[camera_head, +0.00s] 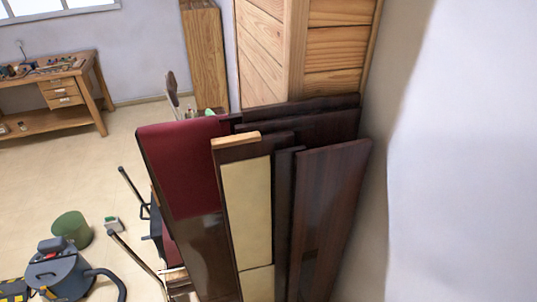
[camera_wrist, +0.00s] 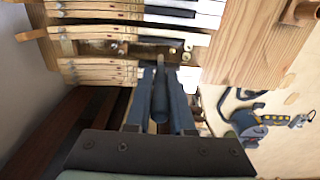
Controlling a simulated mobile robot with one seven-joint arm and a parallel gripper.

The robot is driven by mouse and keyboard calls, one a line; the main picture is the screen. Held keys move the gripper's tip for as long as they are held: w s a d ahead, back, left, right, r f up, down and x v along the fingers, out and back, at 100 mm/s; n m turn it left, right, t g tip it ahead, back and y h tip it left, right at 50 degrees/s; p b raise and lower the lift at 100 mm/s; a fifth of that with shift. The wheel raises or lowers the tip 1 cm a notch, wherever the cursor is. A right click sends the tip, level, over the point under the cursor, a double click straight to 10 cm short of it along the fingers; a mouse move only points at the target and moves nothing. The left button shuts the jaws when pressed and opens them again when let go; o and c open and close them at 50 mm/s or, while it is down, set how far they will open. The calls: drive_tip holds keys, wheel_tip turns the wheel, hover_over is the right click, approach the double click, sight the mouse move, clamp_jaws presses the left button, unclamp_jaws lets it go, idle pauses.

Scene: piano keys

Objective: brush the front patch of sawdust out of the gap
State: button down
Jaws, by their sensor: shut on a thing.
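In the wrist view, my gripper (camera_wrist: 160,78) is shut on a slim dark blue-grey handle (camera_wrist: 159,105), which looks like the brush. Its bristles cannot be made out. The gripper points at the piano keys, with its fingertips close to the near row of keys (camera_wrist: 100,75). A far row of keys (camera_wrist: 115,32) lies above it in the picture. Between the rows is the gap (camera_wrist: 92,48), with pale and brownish bits in it. Which patch of sawdust is the front one is hard to tell. The head view shows neither gripper nor keys.
A wooden case side (camera_wrist: 255,45) stands right of the keys. In the head view, dark panels (camera_head: 330,190) lean in front, and a white wall (camera_head: 465,150) fills the right.

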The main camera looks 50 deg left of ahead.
drive_tip(key=shift+f+b, duration=1.55)
drive_tip(key=shift+f, duration=0.2)
drive_tip(key=shift+f+b, duration=1.2)
drive_tip(key=shift+f, duration=0.75)
drive_tip(key=shift+f, duration=0.5)
drive_tip(key=shift+w+d, duration=0.1)
drive_tip(key=shift+w, duration=0.05)
drive_tip(key=shift+w+d, duration=0.35)
drive_tip(key=shift+w, duration=0.5)
drive_tip(key=shift+w, duration=0.1)
